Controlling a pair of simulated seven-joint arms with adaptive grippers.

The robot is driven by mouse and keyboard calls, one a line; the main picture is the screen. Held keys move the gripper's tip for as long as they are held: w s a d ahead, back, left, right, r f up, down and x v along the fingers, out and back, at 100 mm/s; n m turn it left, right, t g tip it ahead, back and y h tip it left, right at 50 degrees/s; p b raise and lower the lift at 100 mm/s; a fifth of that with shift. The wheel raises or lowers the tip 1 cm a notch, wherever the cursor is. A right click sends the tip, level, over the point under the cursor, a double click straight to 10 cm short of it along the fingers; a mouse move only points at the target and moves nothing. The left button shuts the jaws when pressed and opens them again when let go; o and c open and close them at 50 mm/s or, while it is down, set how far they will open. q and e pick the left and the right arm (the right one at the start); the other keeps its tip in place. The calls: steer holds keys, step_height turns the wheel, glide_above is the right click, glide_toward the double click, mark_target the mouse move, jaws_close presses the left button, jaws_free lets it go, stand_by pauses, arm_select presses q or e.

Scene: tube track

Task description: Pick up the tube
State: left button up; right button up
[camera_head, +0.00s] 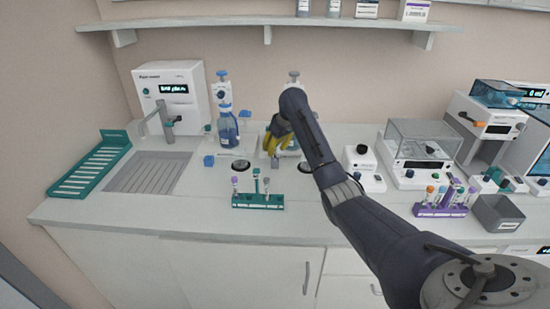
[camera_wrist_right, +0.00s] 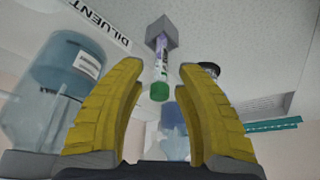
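A tube (camera_wrist_right: 161,70) with a green cap and purple-marked label shows in the right wrist view, which is upside down. Its far end meets a small grey block (camera_wrist_right: 163,32). My right gripper (camera_wrist_right: 160,105) has yellow fingers spread apart, with clear gaps to the tube on both sides; nothing is held. In the head view the right gripper (camera_head: 278,140) is at the back middle of the counter, partly behind my arm, and that tube cannot be made out. Other tubes stand in a teal rack (camera_head: 257,205) and a purple rack (camera_head: 440,211). My left gripper is out of view.
A blue-liquid dispenser bottle (camera_head: 228,128) stands left of the right gripper. A large bottle (camera_wrist_right: 70,75) is close beside the fingers in the wrist view. A white device (camera_head: 363,170) stands right of my arm. The counter's front left (camera_head: 150,213) is clear.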

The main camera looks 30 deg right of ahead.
jaws_close()
steer(key=shift+r, duration=0.1)
stand_by(0.4)
step_height(320, 180, up, 20)
stand_by(0.8)
